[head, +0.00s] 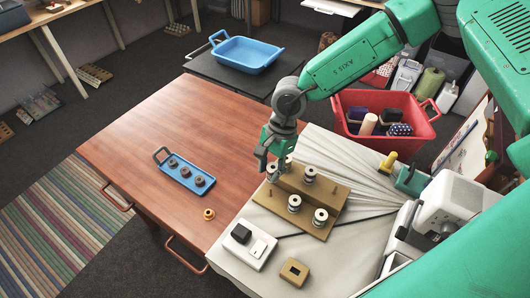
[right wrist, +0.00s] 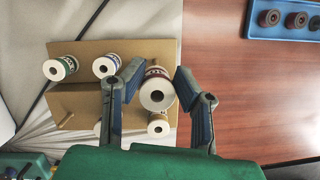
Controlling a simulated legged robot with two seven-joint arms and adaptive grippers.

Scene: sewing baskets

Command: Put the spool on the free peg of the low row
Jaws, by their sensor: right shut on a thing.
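My right gripper (head: 270,162) is shut on a spool (right wrist: 157,92) with a dark reddish label, seen end-on between its fingers (right wrist: 160,90) in the right wrist view. It holds the spool over the near-left end of the brown peg rack (head: 258,197). The low row has a blue-labelled spool (right wrist: 106,65) and a green-labelled spool (right wrist: 60,68). A small peg (head: 270,193) shows at this row's left end, below the gripper. The higher row bears two spools (head: 310,174) and a bare peg (right wrist: 62,91). I cannot tell whether the held spool touches a peg. My left gripper is out of view.
A white box (head: 255,243) and brown block (head: 294,272) lie before the rack. A red basket (head: 352,127) stands behind. The wooden table's left part is clear.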

